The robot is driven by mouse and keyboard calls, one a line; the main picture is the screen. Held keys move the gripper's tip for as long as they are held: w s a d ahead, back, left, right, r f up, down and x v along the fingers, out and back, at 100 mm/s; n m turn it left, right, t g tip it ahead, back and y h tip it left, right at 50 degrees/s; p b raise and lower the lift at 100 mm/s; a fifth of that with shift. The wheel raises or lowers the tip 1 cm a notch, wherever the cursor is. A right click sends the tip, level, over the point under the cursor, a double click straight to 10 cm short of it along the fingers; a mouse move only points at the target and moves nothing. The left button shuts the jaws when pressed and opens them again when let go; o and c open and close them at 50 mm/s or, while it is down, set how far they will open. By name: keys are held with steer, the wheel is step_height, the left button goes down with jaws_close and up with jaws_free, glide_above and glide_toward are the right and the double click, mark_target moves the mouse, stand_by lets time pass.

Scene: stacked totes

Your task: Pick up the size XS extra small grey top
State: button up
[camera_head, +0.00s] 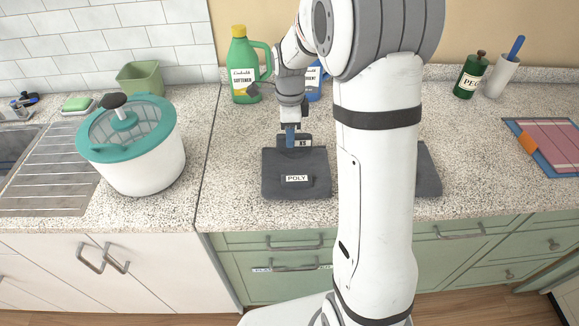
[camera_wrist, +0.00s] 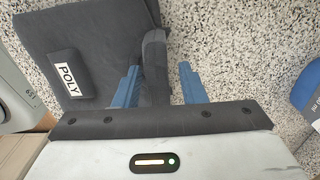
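Behind stand a green softener jug (camera_head: 241,78) and a blue detergent bottle (camera_head: 314,82). A salad spinner (camera_head: 140,160) stands left, near the sink (camera_head: 45,180). A green bottle (camera_head: 470,76) stands back right, and a pink and blue board (camera_head: 555,140) lies far right. Counter between is clear.

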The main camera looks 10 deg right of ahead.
steer(key=shift+f, duration=0.5)
jaws_close()
